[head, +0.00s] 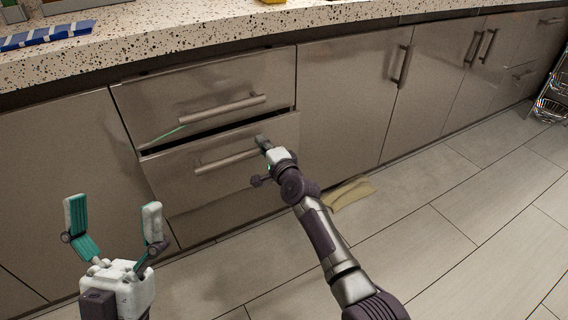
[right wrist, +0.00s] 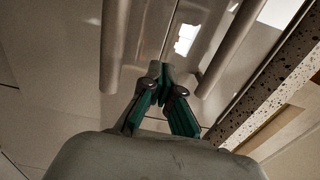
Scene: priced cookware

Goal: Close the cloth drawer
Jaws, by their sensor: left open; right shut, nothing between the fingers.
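The lower drawer (head: 225,185) stands slightly out from the cabinet, with a dark gap along its top edge. It has a bar handle (head: 226,160). The upper drawer (head: 205,88) above it looks flush or nearly so. I cannot tell from a label which one is the cloth drawer. My right gripper (head: 262,142) is shut and empty at the lower drawer's upper right front, right of the handle. In the right wrist view its closed fingertips (right wrist: 160,72) lie between two handle bars; contact with the front is unclear. My left gripper (head: 113,218) is open and empty, in front of the cabinet at lower left.
A speckled countertop (head: 200,30) runs above the drawers, with a blue-and-white item (head: 48,36) at its left. A beige cloth (head: 350,193) lies on the floor near the cabinet. A wire rack (head: 552,100) stands at far right. The tiled floor at right is clear.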

